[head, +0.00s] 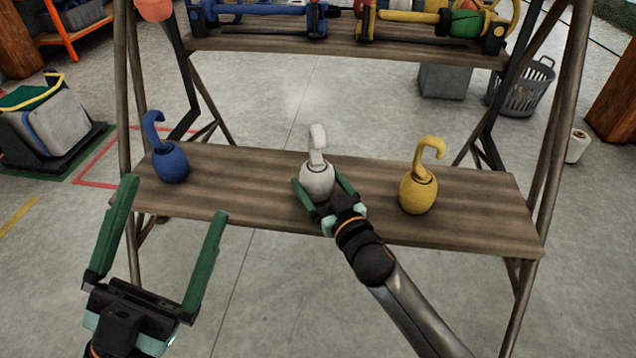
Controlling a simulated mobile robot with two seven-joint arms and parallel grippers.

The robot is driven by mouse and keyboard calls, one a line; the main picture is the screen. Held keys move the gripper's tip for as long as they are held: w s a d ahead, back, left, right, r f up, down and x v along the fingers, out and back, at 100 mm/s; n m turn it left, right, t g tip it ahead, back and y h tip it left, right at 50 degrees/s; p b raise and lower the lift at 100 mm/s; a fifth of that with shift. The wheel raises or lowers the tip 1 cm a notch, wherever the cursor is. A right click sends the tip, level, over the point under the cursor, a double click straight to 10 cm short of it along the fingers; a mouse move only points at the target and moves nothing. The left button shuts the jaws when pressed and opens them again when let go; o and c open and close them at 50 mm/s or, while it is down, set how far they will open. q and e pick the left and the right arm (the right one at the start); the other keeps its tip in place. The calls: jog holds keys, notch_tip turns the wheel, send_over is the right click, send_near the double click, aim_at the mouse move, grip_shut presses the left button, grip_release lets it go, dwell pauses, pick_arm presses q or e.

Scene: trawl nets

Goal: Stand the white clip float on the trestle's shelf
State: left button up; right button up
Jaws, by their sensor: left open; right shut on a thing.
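The white clip float (317,180) is upright with its hook pointing up, in the middle of the trestle's wooden shelf (265,178). It appears to be at the shelf's surface, but its underside is hidden by my gripper. My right gripper (318,185) is shut on the float's round body, with one green finger on each side. My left gripper (170,225) is open and empty in front of the shelf's left end, its fingers pointing away from me.
A blue clip float (170,164) stands at the shelf's left end and a yellow one (418,192) to the right of the white one. The upper shelf (345,42) holds several coloured items. Wooden trestle legs (562,130) frame both sides.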

jog(key=shift+f, duration=0.1)
jog(key=o, duration=1.1)
jog(key=shift+o, duration=0.2)
jog(key=shift+s+r, duration=0.15)
jog(key=shift+r, duration=0.05)
jog(key=p+v, duration=0.3)
jog(key=v, duration=0.8)
jog(key=s+d+r+n+t+y, duration=0.1)
jog(key=s+r+n+y, duration=0.1)
jog(key=s+r, duration=0.3)
jog(key=s+d+r+n+t+y, duration=0.1)
jog(key=s+r+y, duration=0.3)
jog(key=r, duration=0.7)
jog(key=s+d+r+n+t+y, duration=0.2)
jog(key=s+r+n+t+y, duration=0.1)
jog(key=s+r, duration=0.3)
notch_tip(320, 180, up, 3)
jog(key=shift+s+f+n, duration=0.2)
jog(key=shift+s+n, duration=0.15)
jog(key=shift+n, duration=0.15)
